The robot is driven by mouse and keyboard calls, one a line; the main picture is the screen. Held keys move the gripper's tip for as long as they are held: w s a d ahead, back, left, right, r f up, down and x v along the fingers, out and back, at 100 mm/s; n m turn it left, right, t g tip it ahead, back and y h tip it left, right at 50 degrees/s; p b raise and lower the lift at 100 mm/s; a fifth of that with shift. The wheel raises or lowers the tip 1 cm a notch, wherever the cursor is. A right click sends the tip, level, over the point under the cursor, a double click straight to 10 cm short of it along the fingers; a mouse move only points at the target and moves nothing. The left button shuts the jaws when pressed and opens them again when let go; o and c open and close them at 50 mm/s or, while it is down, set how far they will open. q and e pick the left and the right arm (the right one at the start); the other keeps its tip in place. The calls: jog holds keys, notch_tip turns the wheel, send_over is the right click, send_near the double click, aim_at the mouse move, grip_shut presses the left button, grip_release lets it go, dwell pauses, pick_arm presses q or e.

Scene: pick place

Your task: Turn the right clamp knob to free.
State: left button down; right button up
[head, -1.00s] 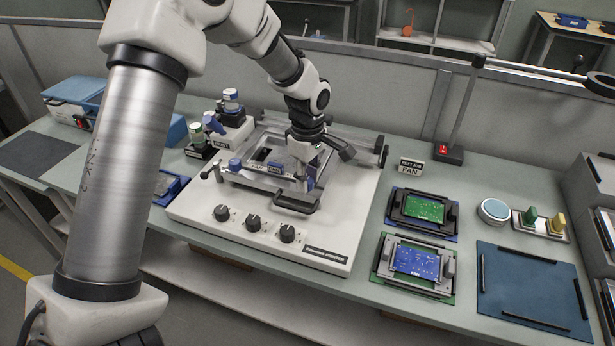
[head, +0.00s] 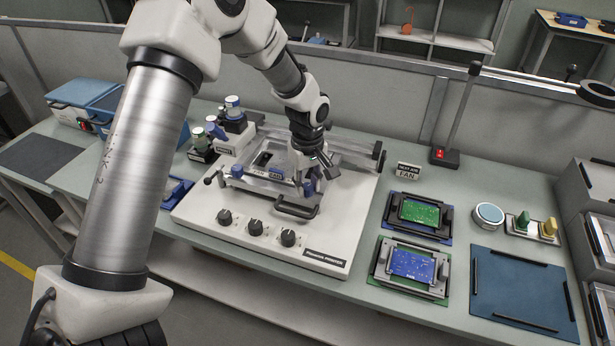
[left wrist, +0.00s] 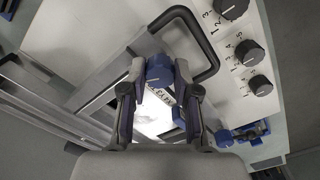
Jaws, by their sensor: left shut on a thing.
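The right clamp knob (head: 308,188) is blue and sits at the right front of the printer's metal frame (head: 240,183). My left gripper (head: 305,175) points down over it. In the left wrist view the blue knob (left wrist: 159,70) shows between the two fingertips, and the gripper (left wrist: 160,88) is shut on it. Its pointer setting is too small to read. The left clamp knob (head: 237,171), also blue, stands at the frame's left front. My right gripper is not in view.
A black handle (head: 297,210) loops out in front of the frame, close to the gripper. Several black dials (head: 255,227) line the white printer's front (head: 330,235). Board holders (head: 418,215) and a blue mat (head: 525,290) lie to the right. Bottles (head: 233,115) stand behind left.

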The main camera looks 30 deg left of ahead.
pick_arm(q)
jog(key=m+p, duration=0.1)
jog(key=m, duration=0.2)
jog(key=shift+s+p, duration=0.15)
jog(key=shift+p, duration=0.2)
jog(key=m+p, duration=0.2)
jog(key=m, duration=0.1)
jog(key=m+p, duration=0.1)
jog(key=m, duration=0.3)
jog(key=shift+f+m+p, duration=0.15)
jog(key=shift+m+p, duration=0.4)
jog(key=shift+m, duration=0.85)
jog(key=c, duration=0.9)
grip_release()
jog(key=shift+o, duration=0.2)
